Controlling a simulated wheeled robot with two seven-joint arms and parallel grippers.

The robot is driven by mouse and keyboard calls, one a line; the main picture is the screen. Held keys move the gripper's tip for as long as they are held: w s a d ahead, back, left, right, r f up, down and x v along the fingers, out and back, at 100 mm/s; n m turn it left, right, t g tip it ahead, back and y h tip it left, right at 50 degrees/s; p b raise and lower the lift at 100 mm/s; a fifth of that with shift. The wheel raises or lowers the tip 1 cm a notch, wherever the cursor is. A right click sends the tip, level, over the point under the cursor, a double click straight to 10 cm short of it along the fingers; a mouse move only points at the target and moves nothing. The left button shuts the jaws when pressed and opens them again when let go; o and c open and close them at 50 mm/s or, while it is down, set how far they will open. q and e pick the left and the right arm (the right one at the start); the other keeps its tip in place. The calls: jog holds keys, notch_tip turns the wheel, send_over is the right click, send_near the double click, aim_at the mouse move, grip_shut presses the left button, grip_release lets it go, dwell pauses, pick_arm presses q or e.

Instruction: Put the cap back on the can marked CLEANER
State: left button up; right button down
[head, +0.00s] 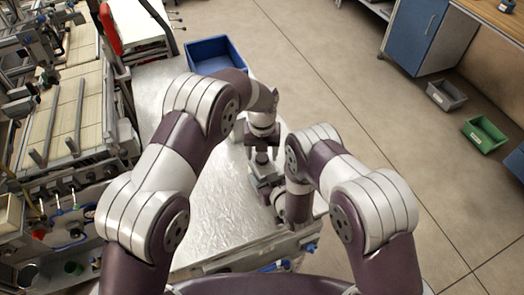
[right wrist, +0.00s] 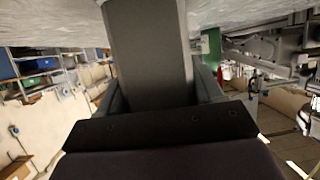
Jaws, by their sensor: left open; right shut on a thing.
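Neither the can marked CLEANER nor its cap can be made out in either view. My left gripper (head: 262,158) points down over the silvery table (head: 215,215) in the head view. It is open, and my arms hide much of what lies below it. My right gripper (right wrist: 150,70) fills the middle of the right wrist view as dark grey parts. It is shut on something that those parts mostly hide. A small green patch (right wrist: 211,45) shows beside it; I cannot tell what it belongs to.
A blue bin (head: 214,55) stands at the table's far end. A machine with a slatted bed (head: 60,115) lies along the left side. A grey bin (head: 446,95) and a green bin (head: 484,134) are on the floor at the right, near a blue cabinet (head: 413,35).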

pick_arm(q)
jog(key=shift+r, duration=2.3)
